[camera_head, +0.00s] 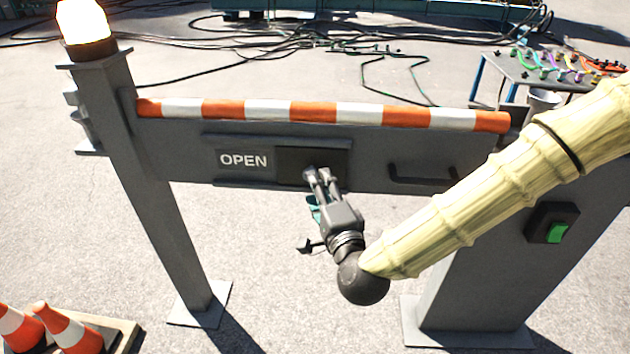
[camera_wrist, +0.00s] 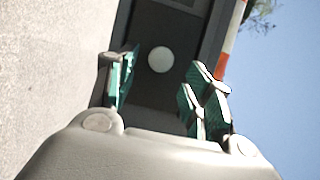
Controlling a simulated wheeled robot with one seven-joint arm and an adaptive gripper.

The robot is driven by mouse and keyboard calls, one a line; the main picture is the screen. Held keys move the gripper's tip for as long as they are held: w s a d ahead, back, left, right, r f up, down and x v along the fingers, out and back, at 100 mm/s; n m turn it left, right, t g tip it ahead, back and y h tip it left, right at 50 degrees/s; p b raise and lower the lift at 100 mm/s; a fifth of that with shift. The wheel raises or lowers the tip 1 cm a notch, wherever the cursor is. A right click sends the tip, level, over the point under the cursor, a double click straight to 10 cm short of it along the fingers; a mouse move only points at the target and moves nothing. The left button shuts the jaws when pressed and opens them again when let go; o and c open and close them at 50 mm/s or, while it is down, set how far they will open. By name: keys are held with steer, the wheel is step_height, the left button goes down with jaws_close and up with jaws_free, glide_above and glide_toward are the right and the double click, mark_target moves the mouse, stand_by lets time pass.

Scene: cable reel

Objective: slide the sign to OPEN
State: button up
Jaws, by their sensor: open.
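The sign is set in a dark frame (camera_head: 215,138) on the grey beam. White letters reading OPEN (camera_head: 243,160) show in its left half. A black sliding plate (camera_head: 292,157) covers the right half. My gripper (camera_head: 318,172) is in front of this plate, near its middle. In the wrist view my gripper (camera_wrist: 163,82) is open, its green-padded fingers apart and empty. A pale round knob (camera_wrist: 160,60) on the dark plate shows between the fingers. I cannot tell whether the fingertips reach around it. In the head view my fingers hide the knob.
An orange-and-white striped bar (camera_head: 315,111) runs along the beam's top. A dark handle (camera_head: 423,180) is to the right, and a green switch (camera_head: 557,233) is on the right post. A lit lamp (camera_head: 84,25) tops the left post. Traffic cones (camera_head: 68,330) stand at lower left.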

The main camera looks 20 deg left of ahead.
steer(key=v, duration=0.7)
steer(key=shift+s+d, duration=0.25)
steer(key=shift+s, duration=0.05)
steer(key=s+d+f+n+g+h, duration=0.1)
steer(key=d+f+g, duration=0.15)
steer(key=f, duration=0.55)
steer(key=s+d+f+n+g+h, duration=0.15)
steer(key=d+f, duration=0.25)
steer(key=f, duration=0.4)
steer(key=s+d+f+n+g+h, duration=0.1)
steer(key=d+f+n+h, duration=0.15)
steer(key=f, duration=0.45)
steer(key=s+d+f+n+g+h, duration=0.25)
steer(key=s+d+f, duration=0.35)
steer(key=d+f, duration=0.3)
steer(key=s+d+f+n+g+h, duration=0.1)
steer(key=s+d+f+g+h, duration=0.1)
steer(key=s+d+f+g, duration=0.5)
steer(key=s+d+f+n+h, duration=0.1)
steer(key=s+d+f, duration=0.15)
steer(key=d, duration=0.45)
steer(key=s+d+f+h, duration=0.1)
steer(key=s+d, duration=0.3)
steer(key=d, duration=0.2)
step_height(320, 180, up, 21)
steer(key=p, duration=2.2)
steer(key=shift+w, duration=0.2)
